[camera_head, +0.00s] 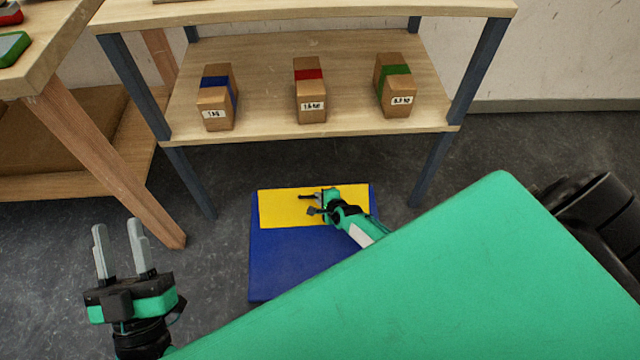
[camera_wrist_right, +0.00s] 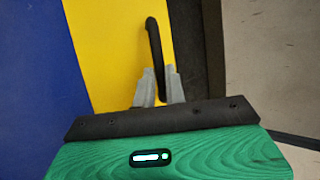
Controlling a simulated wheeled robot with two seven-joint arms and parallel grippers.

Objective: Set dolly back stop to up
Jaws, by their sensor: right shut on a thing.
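The dolly (camera_head: 290,265) is a low blue platform on the floor in front of the shelf. Its yellow back stop (camera_head: 285,207) shows as a panel along the far end, with a dark handle (camera_head: 308,196) on it. In the right wrist view the yellow panel (camera_wrist_right: 105,45) lies beside the blue surface (camera_wrist_right: 35,80), and the black handle (camera_wrist_right: 153,45) runs down between my fingers. My right gripper (camera_wrist_right: 159,88) is shut on the handle; it also shows over the yellow panel in the head view (camera_head: 312,203). My left gripper (camera_head: 118,240) is open and empty at the lower left.
A wooden shelf (camera_head: 275,130) with dark legs stands beyond the dolly. It bears three boxes with blue (camera_head: 216,98), red (camera_head: 310,92) and green (camera_head: 394,86) bands. A wooden table (camera_head: 55,65) stands at the left. The grey floor (camera_head: 220,250) left of the dolly is clear.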

